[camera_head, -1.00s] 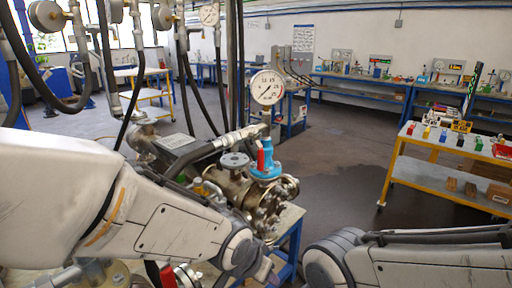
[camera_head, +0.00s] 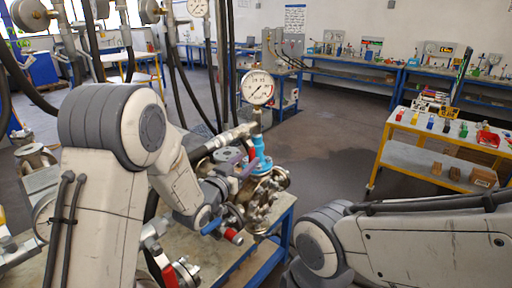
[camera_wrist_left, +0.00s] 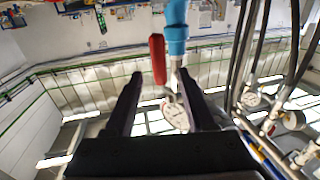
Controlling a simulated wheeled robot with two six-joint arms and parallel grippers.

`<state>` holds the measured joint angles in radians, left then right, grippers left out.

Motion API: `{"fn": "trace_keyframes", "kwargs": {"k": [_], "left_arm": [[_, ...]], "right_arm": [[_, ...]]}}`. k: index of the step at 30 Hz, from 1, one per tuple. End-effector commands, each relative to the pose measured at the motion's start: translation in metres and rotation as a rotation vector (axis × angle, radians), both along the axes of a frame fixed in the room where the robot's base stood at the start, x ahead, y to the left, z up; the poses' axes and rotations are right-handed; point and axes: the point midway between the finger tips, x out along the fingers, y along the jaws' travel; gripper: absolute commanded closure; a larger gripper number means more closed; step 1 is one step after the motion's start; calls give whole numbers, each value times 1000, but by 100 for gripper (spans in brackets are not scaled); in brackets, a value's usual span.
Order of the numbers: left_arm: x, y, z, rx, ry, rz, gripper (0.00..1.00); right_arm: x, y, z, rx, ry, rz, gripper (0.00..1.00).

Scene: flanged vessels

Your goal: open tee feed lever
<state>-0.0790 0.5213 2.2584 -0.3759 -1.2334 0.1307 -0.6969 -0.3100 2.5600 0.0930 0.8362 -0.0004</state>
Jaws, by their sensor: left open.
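In the head view, the blue valve (camera_head: 262,160) with the red lever (camera_head: 253,154) stands on the metal pipework, under a round dial gauge. My left gripper (camera_head: 240,165) is at the valve and partly covers it. In the left wrist view, its two dark fingers (camera_wrist_left: 158,88) are apart. The red lever (camera_wrist_left: 157,58) hangs in line with the gap between them, nearer the left finger. The blue valve body (camera_wrist_left: 176,30) is beside it, by the right fingertip. I cannot tell whether a finger touches either. My right gripper is not in view; only my right arm shows.
The dial gauge (camera_head: 257,88) rises above the valve. Hoses (camera_head: 168,90) hang behind my left arm. A yellow cart (camera_head: 420,133) stands at right, with open floor before it.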

Motion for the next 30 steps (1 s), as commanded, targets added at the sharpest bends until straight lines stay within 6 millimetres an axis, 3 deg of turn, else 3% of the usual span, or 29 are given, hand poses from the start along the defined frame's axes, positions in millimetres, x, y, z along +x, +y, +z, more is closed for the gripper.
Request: {"fn": "trace_keyframes", "kwargs": {"k": [6,12,24,28,30], "left_arm": [[39,-19,4,0,1,-1,44],[61,-29,2,1,2,0,44],[68,-31,0,0,1,1,44],[68,-31,0,0,1,1,94],[68,-31,0,0,1,1,100]], "right_arm": [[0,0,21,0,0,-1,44],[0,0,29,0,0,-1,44],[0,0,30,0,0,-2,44],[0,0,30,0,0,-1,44],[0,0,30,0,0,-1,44]]}}
